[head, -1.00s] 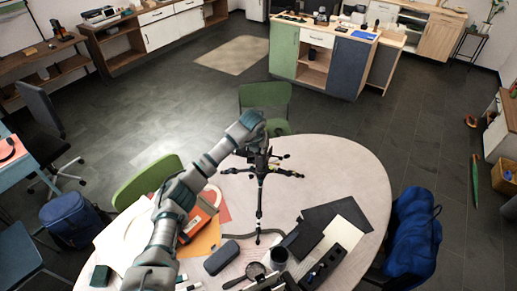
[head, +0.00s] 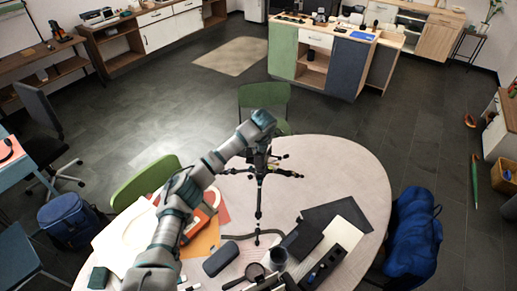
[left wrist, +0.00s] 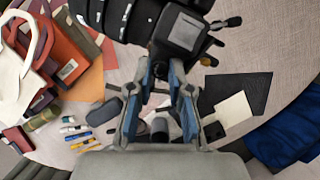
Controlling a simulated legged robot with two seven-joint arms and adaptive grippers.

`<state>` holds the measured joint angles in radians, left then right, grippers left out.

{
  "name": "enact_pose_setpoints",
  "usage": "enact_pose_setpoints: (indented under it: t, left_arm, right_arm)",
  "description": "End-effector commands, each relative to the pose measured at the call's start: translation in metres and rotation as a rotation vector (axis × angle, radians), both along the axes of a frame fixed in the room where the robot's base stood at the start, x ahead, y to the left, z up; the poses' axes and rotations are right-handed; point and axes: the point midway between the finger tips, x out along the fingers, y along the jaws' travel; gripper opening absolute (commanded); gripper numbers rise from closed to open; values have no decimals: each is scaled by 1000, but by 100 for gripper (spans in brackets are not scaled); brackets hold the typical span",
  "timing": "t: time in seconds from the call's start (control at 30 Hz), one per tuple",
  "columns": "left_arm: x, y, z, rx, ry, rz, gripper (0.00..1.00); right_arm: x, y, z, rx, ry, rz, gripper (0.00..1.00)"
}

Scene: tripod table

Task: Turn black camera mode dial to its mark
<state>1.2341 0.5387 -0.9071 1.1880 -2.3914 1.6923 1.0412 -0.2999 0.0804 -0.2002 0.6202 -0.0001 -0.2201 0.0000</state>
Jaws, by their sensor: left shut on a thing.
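In the left wrist view a black camera (left wrist: 118,14) with a ribbed lens fills the top of the picture, its blocky part (left wrist: 183,33) at the fingertips. My left gripper (left wrist: 167,72) reaches up to it, its two blue-padded fingers close together at the camera. The mode dial and its mark are hidden at the fingertips, so the dial's angle cannot be told. In the head view my left gripper (head: 262,121) is at the top of the black tripod (head: 259,195), which stands on the round table (head: 335,165). The camera is mostly hidden there by my arm.
A green chair (head: 264,98) stands behind the table. The table's right part is clear.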

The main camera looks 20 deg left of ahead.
Motion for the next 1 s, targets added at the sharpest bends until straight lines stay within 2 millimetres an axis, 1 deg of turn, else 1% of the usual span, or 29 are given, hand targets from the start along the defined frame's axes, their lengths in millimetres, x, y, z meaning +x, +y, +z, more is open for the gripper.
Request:
enact_pose_setpoints:
  t: [0.23, 0.27, 0.3, 0.33, 0.77, 0.87, 1.0]
  left_arm:
    - [1, 0, 1, 0, -4, -1, 0]
    - [1, 0, 1, 0, -4, -1, 26]
    - [1, 0, 1, 0, -4, -1, 36]
    - [1, 0, 1, 0, -3, -1, 44]
    - [0, 0, 1, -1, -2, -25, 44]
    - [0, 1, 0, -1, -1, -95, 44]
    - [-2, 3, 1, -3, -2, -272, 44]
  right_arm:
    - [0, 0, 0, 0, 0, 0, 40]
    - [0, 0, 0, 0, 0, 0, 40]
    - [0, 0, 0, 0, 0, 0, 40]
    - [0, 0, 0, 0, 0, 0, 40]
    - [-1, 0, 1, 0, -1, 0, 40]
    - [-1, 0, 3, 0, -1, 0, 40]
    - [-1, 0, 8, 1, -2, -1, 40]
